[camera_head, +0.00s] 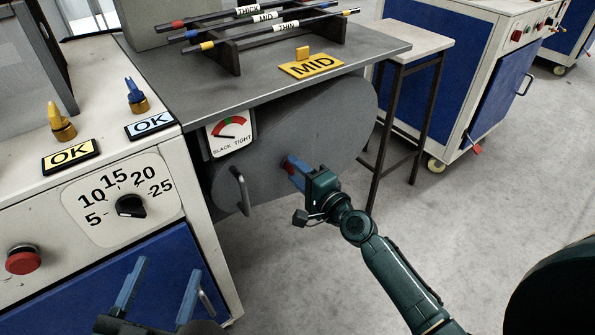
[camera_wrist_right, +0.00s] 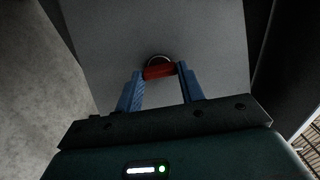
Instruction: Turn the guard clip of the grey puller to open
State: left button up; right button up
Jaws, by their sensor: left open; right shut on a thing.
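The grey puller's guard (camera_head: 335,115) is a large rounded plate under the front of the grey bench. A small red clip (camera_head: 288,162) sits on its face, mostly covered by my right gripper (camera_head: 292,170) in the head view. In the right wrist view the red clip (camera_wrist_right: 160,71) lies crosswise between the blue fingertips of my right gripper (camera_wrist_right: 160,73), which is shut on it. A dark round part with a pale rim shows just behind the clip. My left gripper (camera_head: 162,280) is open and empty, low in front of the blue cabinet door.
A metal handle (camera_head: 240,190) sticks out at the guard's lower left. A slack/tight gauge (camera_head: 231,132) is above it. The cream control cabinet (camera_head: 185,205) with a dial (camera_head: 130,206) stands left. A rod rack (camera_head: 225,60) and yellow MID sign (camera_head: 311,65) are on the bench.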

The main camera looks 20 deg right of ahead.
dwell(0.5)
jog(key=o, duration=1)
jog(key=b+v, duration=0.1)
jog(key=v, duration=1.2)
jog(key=shift+s, duration=0.1)
